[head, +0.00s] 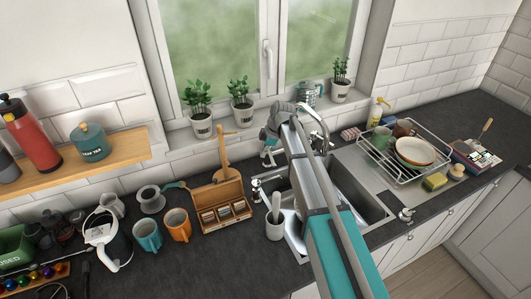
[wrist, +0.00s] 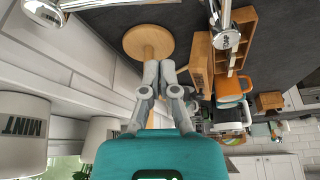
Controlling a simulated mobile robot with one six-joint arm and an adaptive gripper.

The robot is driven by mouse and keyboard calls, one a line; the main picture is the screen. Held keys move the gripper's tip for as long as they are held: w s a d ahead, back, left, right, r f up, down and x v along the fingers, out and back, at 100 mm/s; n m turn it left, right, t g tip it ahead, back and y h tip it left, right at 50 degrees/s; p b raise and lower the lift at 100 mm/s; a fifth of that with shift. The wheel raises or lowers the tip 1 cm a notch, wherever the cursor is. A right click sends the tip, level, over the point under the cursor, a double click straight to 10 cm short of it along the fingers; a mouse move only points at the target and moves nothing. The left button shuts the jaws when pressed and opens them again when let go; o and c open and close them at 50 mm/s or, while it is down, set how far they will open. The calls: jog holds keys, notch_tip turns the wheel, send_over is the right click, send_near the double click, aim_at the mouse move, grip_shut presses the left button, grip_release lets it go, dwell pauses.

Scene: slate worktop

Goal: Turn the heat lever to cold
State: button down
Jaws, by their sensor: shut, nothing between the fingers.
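My gripper (wrist: 161,68) is shut and empty, with its fingertips together in the wrist view. In the head view it (head: 268,156) is behind the sink's left end, partly hidden by my arm. The chrome tap (head: 318,122) rises behind the sink. A small chrome fitting (head: 256,187) stands at the sink's left edge.
A utensil crock (head: 275,224) stands left of the sink (head: 377,212). Potted plants (head: 201,126) line the sill behind. A dish rack (head: 388,177) stands right of the sink.

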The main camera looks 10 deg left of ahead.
aim_at(271, 155)
jog(key=p+v, duration=0.7)
jog(key=v, duration=0.1)
dwell(0.4)
jog(key=shift+a+n, duration=0.3)
jog(key=shift+a, duration=0.05)
dwell(0.7)
jog(key=shift+f, duration=0.1)
notch_tip(271, 155, down, 11)
jog(key=b, duration=1.1)
dwell(0.5)
jog(key=shift+d, duration=0.1)
